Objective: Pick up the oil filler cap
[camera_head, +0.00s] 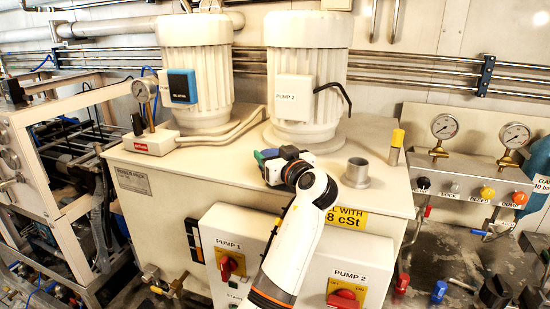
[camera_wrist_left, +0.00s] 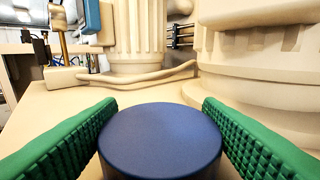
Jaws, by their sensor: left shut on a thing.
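The oil filler cap is a round dark blue cap (camera_wrist_left: 160,138), seen from close up between my two green ridged finger pads in the left wrist view. My left gripper (camera_head: 262,156) is shut on it, above the top of the cream tank (camera_head: 225,165) in the head view. Only a bit of blue (camera_head: 270,153) shows there beside a green fingertip; the wrist hides the rest. A grey open-topped filler neck (camera_head: 357,172) stands on the tank top, right of my gripper. My right gripper is not in view.
Two large cream pump motors (camera_head: 197,70) and (camera_head: 307,75) stand behind my gripper. A gauge (camera_head: 143,90) stands at the tank's left and a yellow-topped post (camera_head: 397,140) at its right.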

